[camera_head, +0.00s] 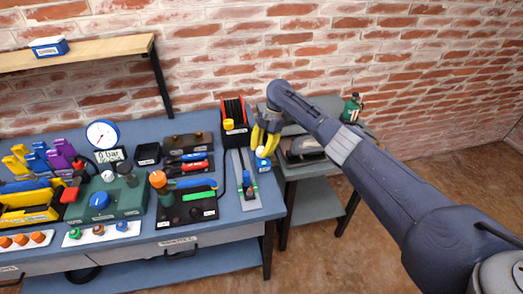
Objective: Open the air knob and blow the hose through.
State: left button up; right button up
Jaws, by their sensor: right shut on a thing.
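My right gripper (265,138), with yellow fingers, points down at the right end of the blue bench. It is shut on a small white round piece (261,152), right above a small blue labelled block (263,165); I cannot tell whether the two are joined. A blue knob (99,201) sits on the front of a green unit (122,199), far from this gripper. A white dial gauge (102,134) with a blue rim stands behind it, near a display (110,156). I cannot make out for sure which thing is the hose. My left gripper is not in view.
A red-and-black rack (234,119) stands just left of my right gripper. A grey plate (243,180) with an upright blue-and-black piece lies in front. A yellow bin (28,205) is at the left. A lower side table (318,177) stands to the right.

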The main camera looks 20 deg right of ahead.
jog(key=shift+a+f+n+g, duration=0.1)
jog(key=shift+n+g, duration=0.2)
jog(key=shift+n, duration=0.7)
jog(key=o, duration=1.3)
jog(key=v, duration=1.2)
jog(key=shift+a, duration=0.25)
